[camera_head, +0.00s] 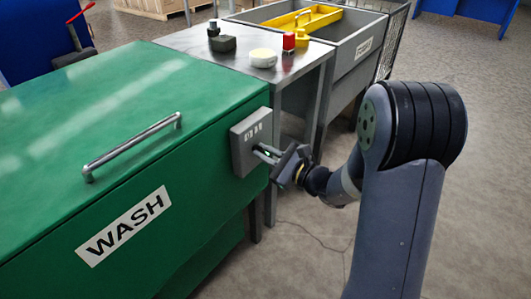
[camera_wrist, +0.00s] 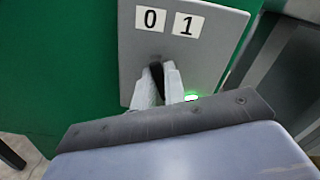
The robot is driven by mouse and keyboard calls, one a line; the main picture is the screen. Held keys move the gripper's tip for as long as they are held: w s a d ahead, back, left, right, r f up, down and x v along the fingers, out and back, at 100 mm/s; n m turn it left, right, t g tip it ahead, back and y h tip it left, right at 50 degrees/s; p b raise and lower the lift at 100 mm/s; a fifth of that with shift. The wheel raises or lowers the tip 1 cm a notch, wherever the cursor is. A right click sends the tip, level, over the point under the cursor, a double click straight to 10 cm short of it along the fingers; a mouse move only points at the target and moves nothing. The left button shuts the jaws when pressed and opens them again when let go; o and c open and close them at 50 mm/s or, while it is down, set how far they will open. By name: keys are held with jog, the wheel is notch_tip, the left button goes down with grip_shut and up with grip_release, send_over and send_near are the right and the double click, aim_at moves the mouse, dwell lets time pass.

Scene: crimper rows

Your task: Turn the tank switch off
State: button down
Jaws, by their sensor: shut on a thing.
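The tank switch is a grey box (camera_head: 241,150) on the end face of the green WASH tank (camera_head: 75,185). In the wrist view the switch plate (camera_wrist: 205,55) carries two white labels, 0 on the left and 1 on the right. A black lever (camera_wrist: 157,74) stands out below the labels. My gripper (camera_wrist: 158,80) is shut on this lever, one pale finger on each side. I cannot tell for sure which label the lever points to. A small green lamp (camera_wrist: 192,97) glows at the lower right of the plate, partly hidden by my gripper.
The tank's lid has a metal handle (camera_head: 132,147). Behind it, a steel table (camera_head: 215,62) holds a dark block (camera_head: 222,43), a white round piece (camera_head: 263,58) and a red-topped piece (camera_head: 289,42). A grey bin (camera_head: 352,52) adjoins it. The floor at right is clear.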

jog(key=shift+f+n+b, duration=0.1)
jog(key=shift+n+b, duration=0.4)
jog(key=shift+b, duration=0.4)
jog(key=c, duration=1.5)
grip_release()
jog(key=shift+o, duration=0.2)
jog(key=p+v, duration=0.2)
jog(key=v, duration=0.8)
jog(key=shift+s+d, duration=0.3)
